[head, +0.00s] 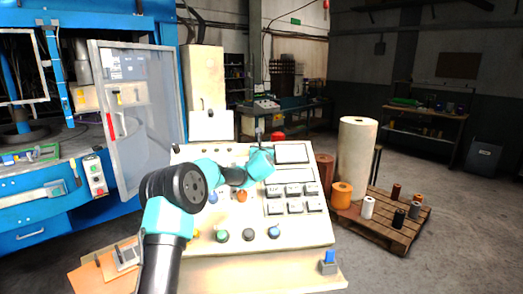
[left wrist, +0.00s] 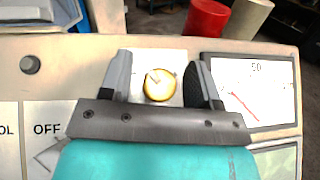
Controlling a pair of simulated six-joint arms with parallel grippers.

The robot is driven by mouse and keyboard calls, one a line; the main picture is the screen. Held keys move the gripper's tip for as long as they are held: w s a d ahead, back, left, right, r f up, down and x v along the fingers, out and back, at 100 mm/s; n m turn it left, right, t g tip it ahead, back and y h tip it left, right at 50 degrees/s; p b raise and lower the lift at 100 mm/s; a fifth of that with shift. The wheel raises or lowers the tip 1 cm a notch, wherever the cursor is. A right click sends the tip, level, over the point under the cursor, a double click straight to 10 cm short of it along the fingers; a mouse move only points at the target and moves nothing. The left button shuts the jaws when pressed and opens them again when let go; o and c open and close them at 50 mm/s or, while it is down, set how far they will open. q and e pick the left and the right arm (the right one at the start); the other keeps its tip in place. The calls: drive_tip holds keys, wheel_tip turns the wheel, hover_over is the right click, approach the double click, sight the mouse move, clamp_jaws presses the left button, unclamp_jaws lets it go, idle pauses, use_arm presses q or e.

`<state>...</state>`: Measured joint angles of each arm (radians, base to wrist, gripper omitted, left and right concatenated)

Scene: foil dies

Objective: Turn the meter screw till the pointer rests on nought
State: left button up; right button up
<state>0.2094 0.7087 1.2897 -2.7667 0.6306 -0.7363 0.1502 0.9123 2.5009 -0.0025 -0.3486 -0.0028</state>
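The brass meter screw (left wrist: 159,83) has a dark slot line and sits on a pale plate left of the meter in the left wrist view. My left gripper (left wrist: 163,78) is open, with one finger on each side of the screw and gaps between. In the head view my left gripper (head: 260,138) is at the panel's top edge, hiding the screw. The white meter (left wrist: 252,92) shows a "50" at its top. Its red pointer (left wrist: 244,106) slants up to the left; the nought mark is not readable. The meter (head: 292,153) also shows in the head view. My right gripper is not in view.
The sloped control panel (head: 300,232) carries several buttons, knobs and switches below the meter. A red cylinder (left wrist: 207,18) stands behind the panel's top edge. A blue machine with a clear door (head: 138,118) is at left, and a pallet (head: 385,232) with rolls is at right.

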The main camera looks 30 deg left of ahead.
use_arm(q)
drive_tip(key=shift+s, duration=0.1)
drive_tip(key=v, duration=1.7)
drive_tip(key=shift+d, duration=0.1)
drive_tip(key=w+d+n+g+y, duration=0.4)
drive_tip(key=d+n+g+y, duration=0.1)
drive_tip(key=n, duration=0.3)
drive_tip(key=shift+d+r+y, duration=0.2)
drive_tip(key=shift+d+y, duration=0.3)
drive_tip(key=shift+w, duration=0.15)
